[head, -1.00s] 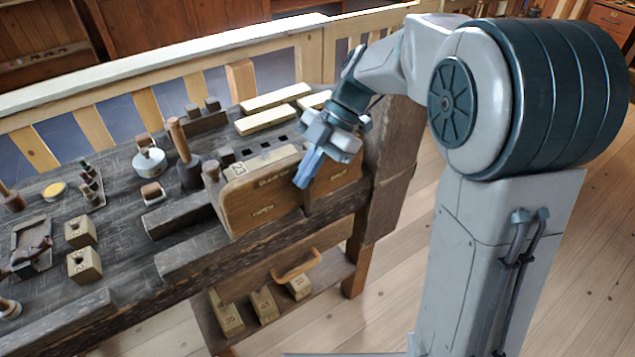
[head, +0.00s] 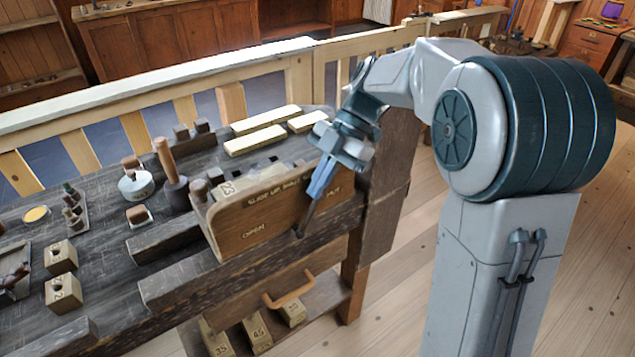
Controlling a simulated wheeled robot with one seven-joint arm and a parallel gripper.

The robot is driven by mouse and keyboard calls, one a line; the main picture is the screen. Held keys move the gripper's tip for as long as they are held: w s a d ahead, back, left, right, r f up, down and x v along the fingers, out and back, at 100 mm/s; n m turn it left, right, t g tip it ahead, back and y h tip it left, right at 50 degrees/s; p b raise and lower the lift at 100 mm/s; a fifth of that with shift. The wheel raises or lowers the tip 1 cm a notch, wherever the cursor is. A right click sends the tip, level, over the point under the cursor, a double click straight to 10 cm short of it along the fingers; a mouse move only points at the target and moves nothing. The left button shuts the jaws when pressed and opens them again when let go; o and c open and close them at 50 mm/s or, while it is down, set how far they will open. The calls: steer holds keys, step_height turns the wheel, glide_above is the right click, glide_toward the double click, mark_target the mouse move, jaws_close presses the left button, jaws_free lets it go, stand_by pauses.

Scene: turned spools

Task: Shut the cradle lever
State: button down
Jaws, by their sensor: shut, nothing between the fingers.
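The cradle (head: 225,225) is a brown wooden box on the bench's front edge. Its front face is marked OPEN at the left and, partly covered, SHUT at the right. A thin dark lever (head: 306,219) is on this face, leaning up and to the right toward the SHUT mark. My gripper (head: 317,192) is shut and empty, its blue fingertips pointing down at the lever's upper end. The fingers overlap the lever's top, so I cannot tell whether they touch it.
Pale wooden bars (head: 262,138) lie behind the cradle. A wooden-handled tool (head: 168,165) stands to its left, with numbered blocks (head: 62,292) farther left. Below is a drawer with a curved handle (head: 288,292). Open floor (head: 400,290) lies right of the bench.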

steer(key=shift+r, duration=0.55)
step_height(320, 180, up, 3)
steer(key=shift+r, duration=0.15)
steer(key=s+d+r, duration=0.2)
steer(key=d+r, duration=0.4)
steer(key=d, duration=0.5)
steer(key=shift+s+d+r, duration=0.15)
steer(key=shift+s+r, duration=0.15)
steer(key=shift+r, duration=0.05)
steer(key=s+d+f+m+t+h+p, duration=0.1)
steer(key=s+f+m+t+h+p, duration=0.1)
steer(key=m, duration=1.1)
steer(key=s+d+f+m+t+h+p, duration=0.1)
steer(key=s+f+m+t+h+p, duration=0.2)
steer(key=s+f+m, duration=0.5)
steer(key=s+m+t+h, duration=0.1)
steer(key=s+m+t, duration=0.1)
steer(key=m, duration=0.4)
steer(key=shift+d+f+t, duration=0.3)
steer(key=shift+d+t, duration=0.05)
steer(key=shift+t, duration=0.05)
